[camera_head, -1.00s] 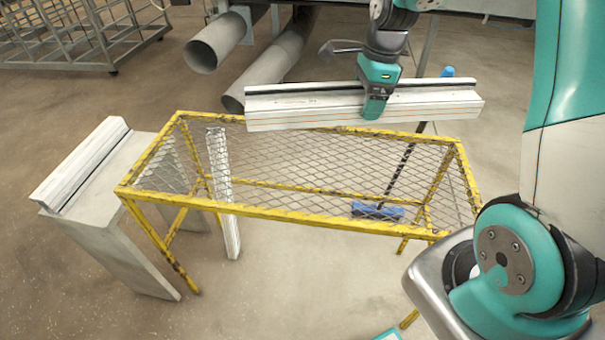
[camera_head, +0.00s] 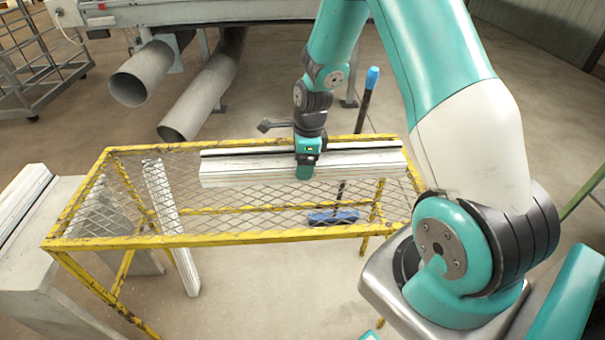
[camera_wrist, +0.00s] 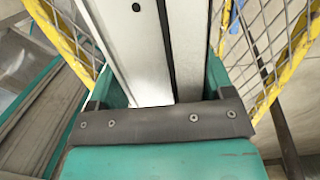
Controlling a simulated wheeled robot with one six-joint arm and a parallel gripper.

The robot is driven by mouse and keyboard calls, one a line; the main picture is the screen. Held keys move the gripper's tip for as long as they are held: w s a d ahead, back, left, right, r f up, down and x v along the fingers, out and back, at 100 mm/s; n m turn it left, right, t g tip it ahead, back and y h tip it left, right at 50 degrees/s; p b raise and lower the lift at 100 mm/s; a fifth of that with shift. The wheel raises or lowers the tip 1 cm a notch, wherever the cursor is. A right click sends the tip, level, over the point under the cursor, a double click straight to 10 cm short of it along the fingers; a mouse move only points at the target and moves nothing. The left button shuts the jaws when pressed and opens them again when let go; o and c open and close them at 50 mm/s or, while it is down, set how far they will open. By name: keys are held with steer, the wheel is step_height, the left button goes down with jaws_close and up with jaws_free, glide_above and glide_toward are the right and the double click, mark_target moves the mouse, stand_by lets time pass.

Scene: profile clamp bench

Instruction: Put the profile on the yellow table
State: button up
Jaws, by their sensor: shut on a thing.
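The profile (camera_head: 245,172) is a long whitish bar with dark grooves, held level and crosswise by my gripper (camera_head: 305,172). My gripper is shut on it a little right of its middle. In the head view the profile overlaps the back part of the yellow table (camera_head: 190,240), which has a mesh top and a scuffed yellow frame. I cannot tell whether the profile touches the mesh. In the wrist view the profile (camera_wrist: 137,45) runs away between the jaws, with yellow frame and mesh (camera_wrist: 280,50) on both sides.
A grey bench (camera_head: 50,250) with another whitish profile (camera_head: 20,205) on it stands at the left. A light bar (camera_head: 172,230) leans under the table. A broom with a blue head (camera_head: 333,217) is behind it. Large grey pipes (camera_head: 205,100) lie beyond. The front mesh is clear.

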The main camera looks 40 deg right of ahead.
steer(key=shift+f, duration=2.05)
steer(key=shift+f, duration=0.15)
steer(key=o, duration=1.3)
steer(key=r, duration=0.7)
steer(key=d+r, duration=0.1)
steer(key=r, duration=0.3)
steer(key=shift+s+r, duration=0.3)
steer(key=shift+s, duration=0.05)
steer(key=shift+r, duration=0.3)
steer(key=s+a+r+n+y, duration=0.1)
steer(key=s+a+r+n, duration=0.2)
steer(key=a+r+n, duration=0.45)
steer(key=s+a+r+n, duration=0.2)
steer(key=s+a+n, duration=0.3)
steer(key=n, duration=0.3)
steer(key=s+a+r+n+y, duration=0.1)
steer(key=s+a+r+n, duration=0.2)
steer(key=s+a+n, duration=0.2)
steer(key=s+a+r+n+y, duration=0.1)
steer(key=s+a+r+n, duration=0.1)
steer(key=s+a+n, duration=0.4)
steer(key=shift+s+r+n+g, duration=0.15)
steer(key=shift+s+n, duration=0.3)
steer(key=shift+n, duration=0.45)
steer(key=shift+s+r+n+g, duration=0.1)
steer(key=shift+s+n, duration=0.3)
steer(key=shift+n, duration=0.55)
steer(key=shift+s+r+n+g, duration=0.15)
steer(key=shift+s+n, duration=0.3)
steer(key=shift+n, duration=0.45)
